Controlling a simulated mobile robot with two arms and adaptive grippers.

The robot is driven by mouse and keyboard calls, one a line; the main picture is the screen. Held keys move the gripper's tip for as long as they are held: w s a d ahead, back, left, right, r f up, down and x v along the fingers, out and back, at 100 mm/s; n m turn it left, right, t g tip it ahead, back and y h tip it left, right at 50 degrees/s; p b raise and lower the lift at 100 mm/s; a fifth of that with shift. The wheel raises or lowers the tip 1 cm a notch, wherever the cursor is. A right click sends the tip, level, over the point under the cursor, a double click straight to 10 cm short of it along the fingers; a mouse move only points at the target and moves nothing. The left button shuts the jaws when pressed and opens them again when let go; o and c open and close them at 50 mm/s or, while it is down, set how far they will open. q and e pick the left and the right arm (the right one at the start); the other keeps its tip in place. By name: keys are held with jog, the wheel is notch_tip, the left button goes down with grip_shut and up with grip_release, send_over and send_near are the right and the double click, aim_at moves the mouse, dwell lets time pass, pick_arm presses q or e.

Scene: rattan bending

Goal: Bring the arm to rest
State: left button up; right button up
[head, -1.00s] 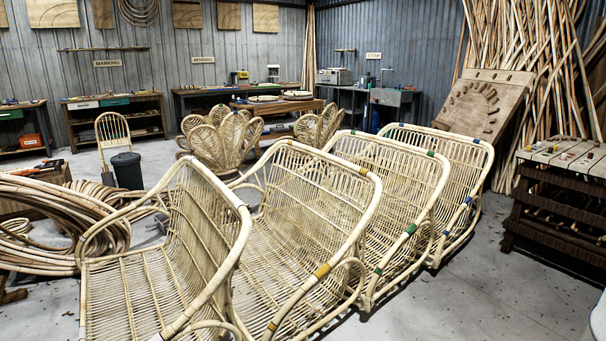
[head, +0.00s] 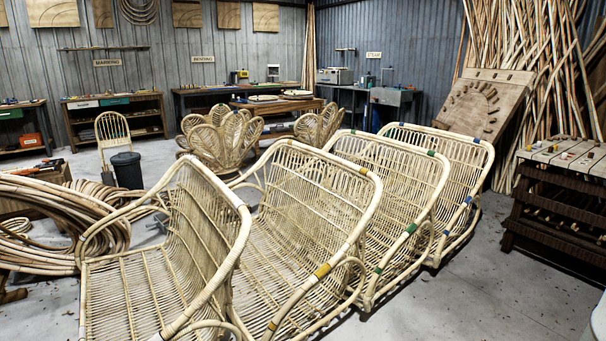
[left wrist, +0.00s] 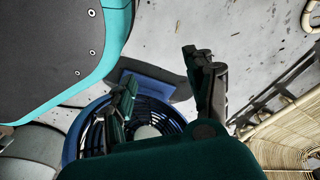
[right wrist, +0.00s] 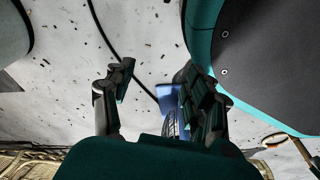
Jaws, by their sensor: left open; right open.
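My left gripper (left wrist: 160,95) shows in the left wrist view with its two dark fingers spread apart and nothing between them. A round blue slatted thing lies on the floor beyond its fingers. My right gripper (right wrist: 160,95) shows in the right wrist view, also open and empty, above the speckled concrete floor. Neither gripper shows clearly in the head view. At the head view's lower right edge is a small pale piece that I cannot identify.
Several rattan seats (head: 290,240) stand in a row across the head view's middle. Rattan coils (head: 60,225) lie left, near a dark bin (head: 127,170). A dark rack (head: 560,200) stands right. Bare floor (head: 470,300) lies between the seats and the rack. Woven rattan (left wrist: 285,135) is near my left gripper.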

pick_arm(q)
jog(key=s+a+r+p, duration=0.1)
jog(key=s+p, duration=0.5)
jog(key=p, duration=0.1)
jog(key=s+a+r+g+p, duration=0.1)
jog(key=s+r+p, duration=0.1)
jog(key=s+p, duration=0.5)
jog(key=shift+s+a+r, duration=0.25)
jog(key=shift+s+a, duration=0.05)
pick_arm(e)
jog(key=s+d+r, duration=0.1)
jog(key=s+r, duration=0.1)
jog(key=s, duration=0.4)
jog(key=s+d+r, duration=0.1)
jog(key=s+r, duration=0.2)
jog(key=s, duration=0.3)
jog(key=shift+d+r+g, duration=0.15)
jog(key=shift+r+g, duration=0.1)
jog(key=shift+g, duration=0.15)
